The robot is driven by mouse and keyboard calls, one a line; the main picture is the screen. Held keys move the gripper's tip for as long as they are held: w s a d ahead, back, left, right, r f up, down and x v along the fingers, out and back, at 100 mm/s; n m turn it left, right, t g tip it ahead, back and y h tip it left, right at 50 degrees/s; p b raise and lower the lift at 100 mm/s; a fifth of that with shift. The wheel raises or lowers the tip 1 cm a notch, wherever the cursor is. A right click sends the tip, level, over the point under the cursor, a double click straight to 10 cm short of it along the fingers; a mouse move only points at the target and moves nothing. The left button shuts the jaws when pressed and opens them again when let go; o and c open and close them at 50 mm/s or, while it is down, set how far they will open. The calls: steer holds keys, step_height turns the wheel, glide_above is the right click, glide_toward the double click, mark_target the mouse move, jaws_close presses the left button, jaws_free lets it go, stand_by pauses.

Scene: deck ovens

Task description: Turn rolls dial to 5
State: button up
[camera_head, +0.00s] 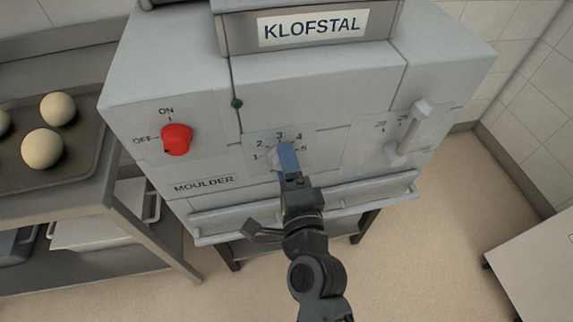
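A red on/off knob (177,139) is left of the dial, and a pale lever (407,133) is to the right. A bar (385,190) runs along the lower front. A rack with a tray (82,163) of dough balls stands left. Open floor lies to the right.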

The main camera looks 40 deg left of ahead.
steer(key=shift+s+d, duration=0.1)
steer(key=b+v, duration=0.2)
steer(key=v, duration=0.5)
steer(key=shift+s+d, duration=0.2)
steer(key=shift+d, duration=0.1)
stand_by(0.4)
steer(key=s+d+f+n+t+h, duration=0.15)
steer(key=s+d+h, duration=0.25)
steer(key=d, duration=0.7)
steer(key=s+d+f+n+t+h, duration=0.15)
steer(key=s+d+h, duration=0.25)
steer(key=d, duration=0.8)
steer(key=s+d+r+n+h, duration=0.2)
steer(key=s+d+r+h, duration=0.1)
steer(key=s+d, duration=0.4)
steer(key=s+d+r+n+h, duration=0.2)
steer(key=s+d+r+n, duration=0.1)
steer(key=s+d+r, duration=0.2)
steer(key=s+d, duration=0.2)
steer(key=s, duration=0.1)
steer(key=shift+s+r+h, duration=0.15)
steer(key=shift+s+h, duration=0.25)
